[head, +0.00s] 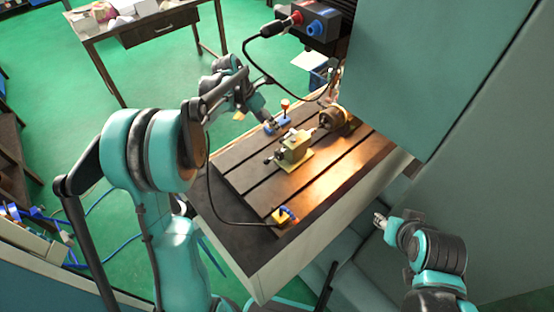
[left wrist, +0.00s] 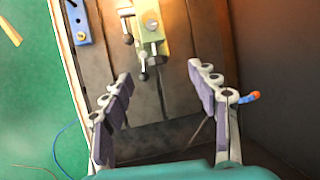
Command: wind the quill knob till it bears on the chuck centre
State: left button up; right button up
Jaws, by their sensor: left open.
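A yellow-green tailstock (head: 293,148) stands on the slotted table, facing the round brass-coloured chuck (head: 335,120). Its dark ball-ended quill knob (head: 268,159) is at the end away from the chuck. In the left wrist view the tailstock (left wrist: 152,35) is at top centre, with dark balls on thin stems below it, one being the knob end (left wrist: 143,75). My left gripper (left wrist: 159,72) is open and empty, its fingers either side of these balls in the picture; I see no contact. The quill tip's gap to the chuck is unclear. My right gripper (head: 380,219) is beside the table's right edge.
A blue block (head: 277,125) with a red-topped post lies by the table's far left edge. A large teal machine housing (head: 440,70) closes off the right. Slotted table (head: 240,185) is partly bare.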

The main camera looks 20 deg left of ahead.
pick_arm(q)
jog(key=b, duration=0.9)
send_near(277, 152)
notch_tip(277, 152, down, 3)
jog(key=x, duration=0.2)
jog(key=b+x, duration=0.1)
jog(key=x, duration=0.4)
jog(key=shift+w+d+f, duration=0.1)
jog(key=shift+w+d, duration=0.35)
jog(key=shift+d, duration=0.1)
jog(key=c, duration=1.2)
